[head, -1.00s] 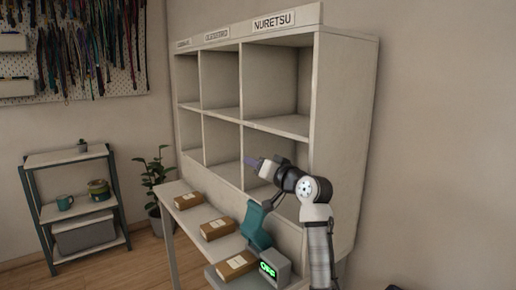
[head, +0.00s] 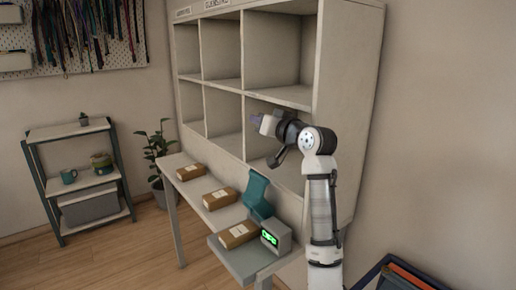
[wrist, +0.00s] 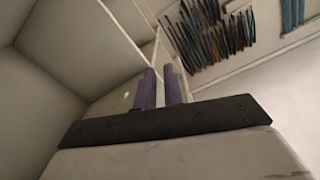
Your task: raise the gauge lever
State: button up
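A gauge with a green lit display (head: 275,236) stands at the near end of the bench, on a grey base plate (head: 243,262). A teal upright part (head: 257,195) rises behind the display. I cannot make out a separate lever on it. My gripper (head: 256,120) is above the teal part, in front of the shelf unit's lower compartments, and points left. It is apart from the gauge. In the wrist view its two purple fingers (wrist: 160,88) stand a narrow gap apart, with nothing between them.
Several brown boxes (head: 219,198) lie in a row along the bench. A pale compartment shelf (head: 352,100) stands behind my arm. A dark-edged bin (head: 400,278) is at the lower right. A small rack (head: 70,133) and a plant (head: 158,150) stand at the left.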

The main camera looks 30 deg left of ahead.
jog(key=s+d+f+n, duration=0.1)
jog(key=f+n, duration=0.1)
jog(key=s+f+n+p, duration=0.1)
jog(key=s+f+n, duration=0.1)
jog(key=f, duration=0.1)
jog(key=s+d+f+n+h, duration=0.1)
jog(key=f+n, duration=0.1)
jog(key=shift+s+d+f+n+t, duration=0.15)
jog(key=shift+d+f+n+t, duration=0.15)
jog(key=shift+f+t, duration=0.1)
grip_shut()
jog(key=s+d+f+n+t+h+p, duration=0.1)
jog(key=s+d+f+n+t+p, duration=0.1)
jog(key=s+d+f+n, duration=0.5)
jog(key=n+p, duration=0.2)
jog(key=p, duration=0.3)
send_over(257, 203)
jog(key=shift+s+a+f, duration=0.2)
jog(key=shift+s+f, duration=0.15)
jog(key=shift+f, duration=0.25)
jog(key=shift+w+d+f, duration=0.15)
jog(key=shift+w+f, duration=0.1)
jog(key=shift+w, duration=0.1)
